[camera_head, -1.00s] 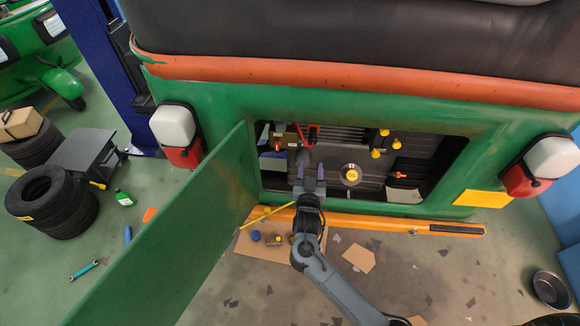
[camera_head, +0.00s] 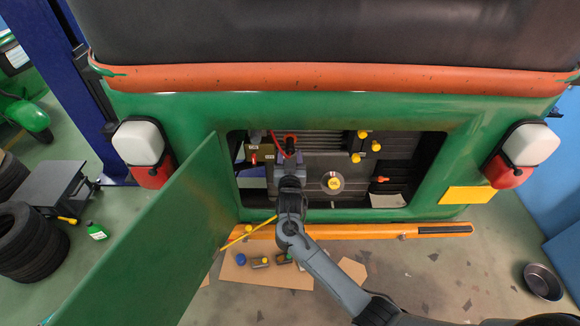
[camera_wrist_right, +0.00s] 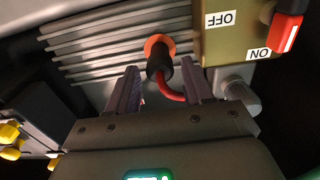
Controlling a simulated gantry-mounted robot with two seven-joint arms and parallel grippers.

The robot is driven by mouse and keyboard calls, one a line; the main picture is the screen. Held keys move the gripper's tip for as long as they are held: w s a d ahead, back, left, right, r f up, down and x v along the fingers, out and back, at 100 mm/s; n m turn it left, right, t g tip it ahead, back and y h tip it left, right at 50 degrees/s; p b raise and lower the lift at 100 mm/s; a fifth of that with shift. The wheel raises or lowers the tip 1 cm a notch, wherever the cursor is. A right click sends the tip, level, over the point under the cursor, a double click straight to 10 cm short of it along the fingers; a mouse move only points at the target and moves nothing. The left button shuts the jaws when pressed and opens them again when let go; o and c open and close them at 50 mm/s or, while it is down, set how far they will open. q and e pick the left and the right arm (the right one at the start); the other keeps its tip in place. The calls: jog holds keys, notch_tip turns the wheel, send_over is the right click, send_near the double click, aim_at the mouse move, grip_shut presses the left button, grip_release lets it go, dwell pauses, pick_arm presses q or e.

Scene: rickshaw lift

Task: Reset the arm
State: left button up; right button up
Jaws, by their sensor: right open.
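My right gripper (camera_head: 289,153) reaches into the open rear compartment of the green rickshaw (camera_head: 300,108). In the wrist view its two fingers (camera_wrist_right: 158,88) are apart, open. A black plug (camera_wrist_right: 161,66) with a red cable (camera_wrist_right: 170,95) shows between or just beyond them; I cannot tell whether they touch it. The plug meets an orange ring on a ribbed grey housing (camera_wrist_right: 100,50). My right forearm comes up from the bottom of the head view. My left gripper is not in view.
A box with a red switch (camera_wrist_right: 288,28) marked ON and OFF is close right of the fingers. The green door (camera_head: 150,240) hangs open on the left. A yellow oil cap (camera_head: 333,182) and yellow knobs (camera_head: 358,145) lie to the right. An orange bumper (camera_head: 360,231) runs below.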

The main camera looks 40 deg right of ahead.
jog(key=shift+w+d, duration=0.4)
jog(key=shift+w, duration=0.05)
jog(key=c, duration=0.8)
